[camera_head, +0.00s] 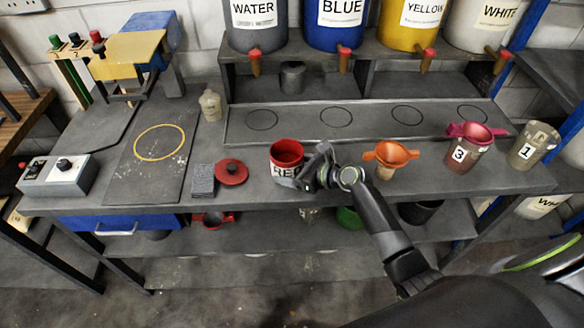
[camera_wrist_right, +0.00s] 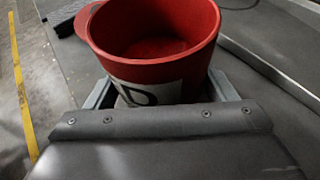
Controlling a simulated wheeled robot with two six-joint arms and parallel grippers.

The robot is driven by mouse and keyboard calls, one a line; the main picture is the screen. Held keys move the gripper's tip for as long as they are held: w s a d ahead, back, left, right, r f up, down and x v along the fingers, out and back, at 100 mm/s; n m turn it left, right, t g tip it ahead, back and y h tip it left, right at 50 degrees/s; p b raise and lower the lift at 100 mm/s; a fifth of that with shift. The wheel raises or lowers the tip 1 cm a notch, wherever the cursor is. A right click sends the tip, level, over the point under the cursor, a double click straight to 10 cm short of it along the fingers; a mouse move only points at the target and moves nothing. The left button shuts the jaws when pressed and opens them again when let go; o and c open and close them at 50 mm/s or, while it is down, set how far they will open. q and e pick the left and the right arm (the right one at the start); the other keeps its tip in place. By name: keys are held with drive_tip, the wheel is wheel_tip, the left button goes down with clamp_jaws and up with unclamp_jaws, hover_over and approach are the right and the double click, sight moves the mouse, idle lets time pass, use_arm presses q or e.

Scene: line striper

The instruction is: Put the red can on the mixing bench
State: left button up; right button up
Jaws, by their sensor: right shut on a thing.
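The red can (camera_head: 286,154), open at the top with a white lettered label, is upright at the front middle of the grey bench (camera_head: 255,183). My right gripper (camera_head: 302,176) reaches it from the right and is shut on it. In the right wrist view the can (camera_wrist_right: 160,45) sits between the two fingers (camera_wrist_right: 162,92), and its inside looks red and empty. I cannot tell whether its base touches the bench top. Its lower part is hidden by the gripper in the wrist view. My left gripper is not in view.
A red lid (camera_head: 231,171) and a grey block (camera_head: 203,181) lie left of the can. An orange funnel (camera_head: 391,154) and a cup marked 3 (camera_head: 470,150) stand to the right. A raised strip with several circles (camera_head: 375,122) runs behind. Large buckets stand on the shelf above.

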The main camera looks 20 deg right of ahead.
drive_tip(key=o, duration=1.5)
drive_tip(key=shift+f, duration=0.1)
drive_tip(key=shift+c, duration=0.2)
drive_tip(key=shift+s+d+r, duration=0.1)
drive_tip(key=shift+s+r, duration=0.05)
drive_tip(key=shift+r, duration=0.05)
drive_tip(key=v, duration=1.1)
drive_tip(key=shift+s+d+r, duration=0.1)
drive_tip(key=shift+s+d, duration=0.1)
drive_tip(key=shift+s, duration=0.05)
